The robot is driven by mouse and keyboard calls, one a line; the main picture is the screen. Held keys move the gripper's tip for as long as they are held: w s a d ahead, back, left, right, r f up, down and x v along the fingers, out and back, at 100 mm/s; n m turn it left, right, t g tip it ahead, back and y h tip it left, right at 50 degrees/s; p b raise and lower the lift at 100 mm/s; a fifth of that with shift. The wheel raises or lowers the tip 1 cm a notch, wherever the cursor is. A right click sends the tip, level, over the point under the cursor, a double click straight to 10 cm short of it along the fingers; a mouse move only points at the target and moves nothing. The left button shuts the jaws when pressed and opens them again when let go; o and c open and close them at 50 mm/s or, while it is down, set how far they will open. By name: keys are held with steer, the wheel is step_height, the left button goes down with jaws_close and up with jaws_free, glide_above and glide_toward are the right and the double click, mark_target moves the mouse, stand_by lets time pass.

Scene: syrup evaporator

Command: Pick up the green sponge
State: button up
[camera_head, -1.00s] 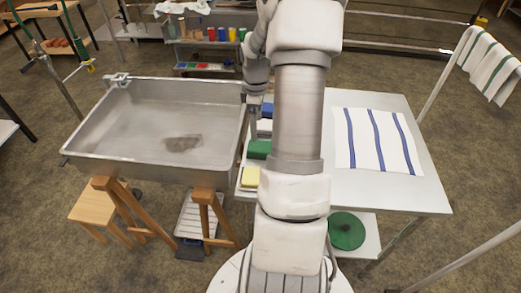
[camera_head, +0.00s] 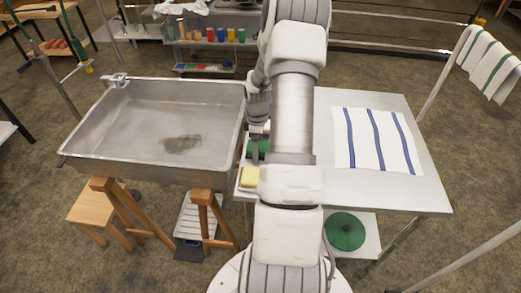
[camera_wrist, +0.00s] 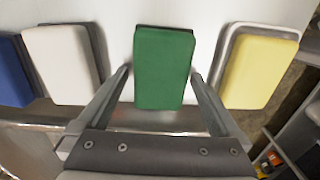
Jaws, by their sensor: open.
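The green sponge (camera_wrist: 164,67) lies on the light tabletop in the middle of the wrist view. In the head view it shows partly (camera_head: 263,149) behind my arm. My gripper (camera_wrist: 160,75) is open, with one finger on each side of the sponge's near part. Gaps show between the fingers and the sponge. In the head view my gripper (camera_head: 257,150) is over the left edge of the table, at the green sponge. Whether the fingertips reach down to the tabletop cannot be told.
A yellow sponge (camera_wrist: 260,72) lies to the right, a white one (camera_wrist: 62,65) and a blue one (camera_wrist: 12,75) to the left. The steel pan (camera_head: 165,122) stands left of the table. A striped cloth (camera_head: 375,140) lies on the table (camera_head: 400,198) at right.

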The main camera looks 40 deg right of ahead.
steer(key=c, duration=1.2)
steer(key=shift+r, duration=0.2)
step_height(320, 180, up, 4)
steer(key=shift+w+d+r, duration=0.1)
steer(key=shift+d, duration=0.05)
steer(key=w+d+r, duration=0.6)
steer(key=w+d, duration=0.1)
steer(key=d, duration=0.1)
steer(key=shift+d+r+p, duration=0.25)
steer(key=shift+d+p, duration=0.05)
steer(key=shift+d, duration=0.1)
